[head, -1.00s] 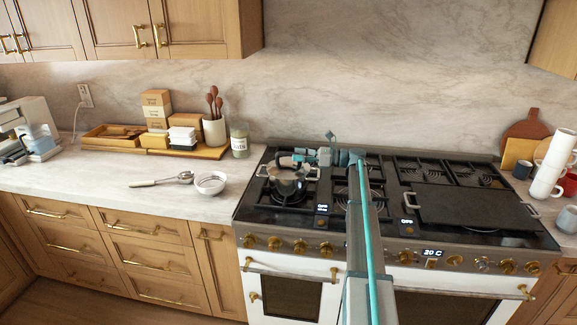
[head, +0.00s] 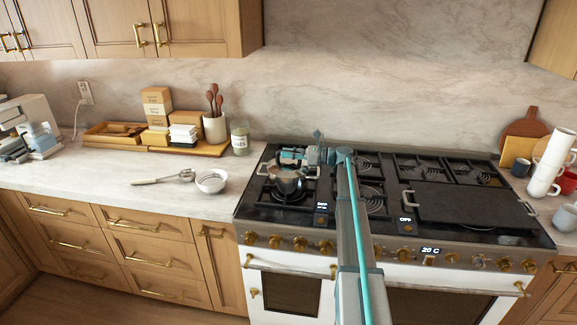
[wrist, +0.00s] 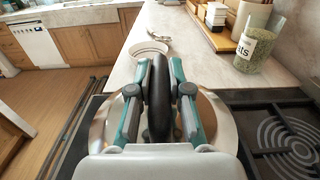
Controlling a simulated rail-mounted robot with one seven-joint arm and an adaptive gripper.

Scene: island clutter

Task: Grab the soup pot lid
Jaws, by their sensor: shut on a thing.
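The soup pot (head: 290,192) stands on the left front burner of the stove. The lid (wrist: 218,120) shows in the wrist view as a shiny curved metal rim on both sides of my gripper. Its dark upright handle (wrist: 158,95) is between the two teal fingers. My gripper (wrist: 160,88) is shut on this handle. In the head view my gripper (head: 291,157) is just above the pot, and it partly hides the lid there. I cannot tell whether the lid touches the pot rim or is slightly raised.
A white bowl (head: 211,181) and a metal scoop (head: 163,178) lie on the counter to the left. A glass jar (head: 240,140) and a wooden tray (head: 216,151) stand behind. A black griddle (head: 470,207) covers the stove's right side. The middle burner (head: 371,200) is free.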

